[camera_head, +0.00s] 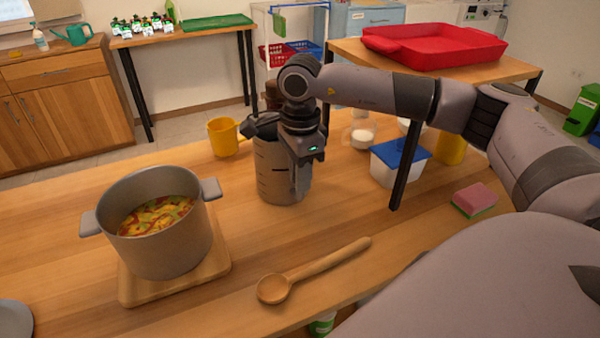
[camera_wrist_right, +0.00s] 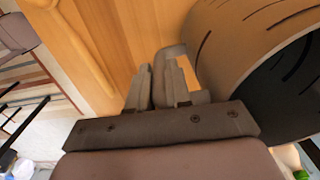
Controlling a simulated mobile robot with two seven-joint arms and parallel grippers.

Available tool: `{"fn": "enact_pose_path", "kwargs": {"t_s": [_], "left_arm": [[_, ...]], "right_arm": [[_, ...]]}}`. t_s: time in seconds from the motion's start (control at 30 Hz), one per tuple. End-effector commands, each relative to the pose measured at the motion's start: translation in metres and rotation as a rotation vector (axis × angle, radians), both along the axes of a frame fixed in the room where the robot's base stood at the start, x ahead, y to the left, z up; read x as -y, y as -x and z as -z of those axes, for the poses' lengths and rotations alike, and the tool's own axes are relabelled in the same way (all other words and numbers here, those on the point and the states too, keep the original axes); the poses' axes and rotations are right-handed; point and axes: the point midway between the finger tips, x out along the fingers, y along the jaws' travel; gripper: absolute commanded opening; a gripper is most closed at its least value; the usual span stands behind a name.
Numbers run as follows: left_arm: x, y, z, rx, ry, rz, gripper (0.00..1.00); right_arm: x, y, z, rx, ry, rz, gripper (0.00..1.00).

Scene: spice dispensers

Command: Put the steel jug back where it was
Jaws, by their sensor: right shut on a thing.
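The steel jug (camera_head: 272,178) is a grey cylinder with dark measuring marks. It is upright at the middle of the wooden table (camera_head: 240,255), on it or just above it; I cannot tell which. My right gripper (camera_head: 299,190) points down at the jug's right side and is shut on its handle. In the right wrist view, the fingers (camera_wrist_right: 167,90) close around the handle (camera_wrist_right: 172,58), and the marked jug wall (camera_wrist_right: 235,45) fills the upper right. My arm hides part of the jug's top. My left gripper is not in view.
A pot (camera_head: 165,240) of food stands on a wooden board (camera_head: 140,290) to the left. A wooden spoon (camera_head: 315,270) lies in front. A yellow mug (camera_head: 223,137) is behind left of the jug. A blue-lidded tub (camera_head: 395,170) and a sponge (camera_head: 474,200) are to the right.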

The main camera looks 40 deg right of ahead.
Motion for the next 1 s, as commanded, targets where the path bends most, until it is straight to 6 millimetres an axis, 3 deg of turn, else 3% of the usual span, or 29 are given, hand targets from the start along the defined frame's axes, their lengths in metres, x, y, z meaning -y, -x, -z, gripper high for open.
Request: {"fn": "enact_pose_path", "kwargs": {"t_s": [0.27, 0.3, 0.37, 0.4, 0.77, 1.0], "left_arm": [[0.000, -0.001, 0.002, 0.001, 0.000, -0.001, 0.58], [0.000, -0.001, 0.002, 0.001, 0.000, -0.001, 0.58], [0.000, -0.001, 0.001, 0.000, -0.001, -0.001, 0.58], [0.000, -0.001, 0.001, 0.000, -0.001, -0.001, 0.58], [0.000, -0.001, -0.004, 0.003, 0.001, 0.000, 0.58], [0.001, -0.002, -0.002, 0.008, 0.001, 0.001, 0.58]], "right_arm": [[0.000, -0.001, 0.001, 0.005, -0.001, 0.000, 0.00], [0.000, 0.000, 0.003, 0.001, -0.001, 0.000, 0.22], [0.000, 0.000, 0.002, 0.001, -0.001, 0.000, 0.41], [0.000, 0.000, 0.002, 0.001, 0.000, 0.000, 0.44], [0.000, 0.000, -0.004, 0.002, 0.000, 0.000, 0.44], [-0.001, -0.001, -0.047, 0.007, -0.002, -0.001, 0.44]]}}
